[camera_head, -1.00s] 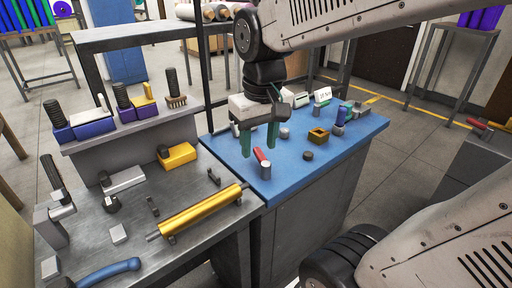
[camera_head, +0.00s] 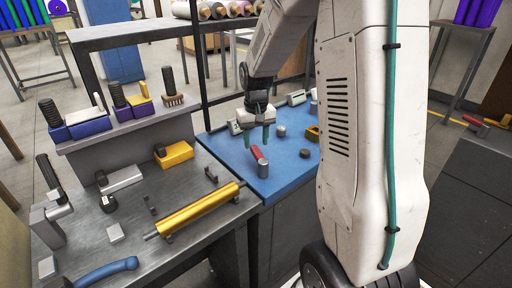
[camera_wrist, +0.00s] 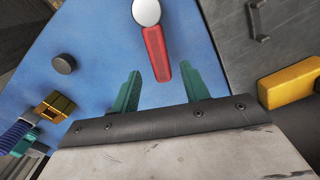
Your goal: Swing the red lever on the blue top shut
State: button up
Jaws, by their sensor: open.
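The red lever (camera_head: 256,152) sits on a grey round post (camera_head: 263,169) near the front left edge of the blue top (camera_head: 284,186). In the wrist view the red lever (camera_wrist: 157,54) runs from the post's pale round cap (camera_wrist: 146,11) toward my gripper. My gripper (camera_head: 257,137) is open, its two green fingers apart and empty. It hangs above the blue top, just behind the lever. In the wrist view the lever's free end lies between the fingers of my gripper (camera_wrist: 162,88) as seen from above; I cannot tell the height gap.
A dark round knob (camera_head: 305,153), a grey knob (camera_head: 281,131) and a yellow square block (camera_head: 313,133) stand on the blue top to the right. The grey bench (camera_head: 190,244) at left holds a yellow roller (camera_head: 200,210). My arm hides the right of the blue top.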

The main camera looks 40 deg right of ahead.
aim_at(256, 149)
jog(key=shift+f, duration=1.6)
grip_shut()
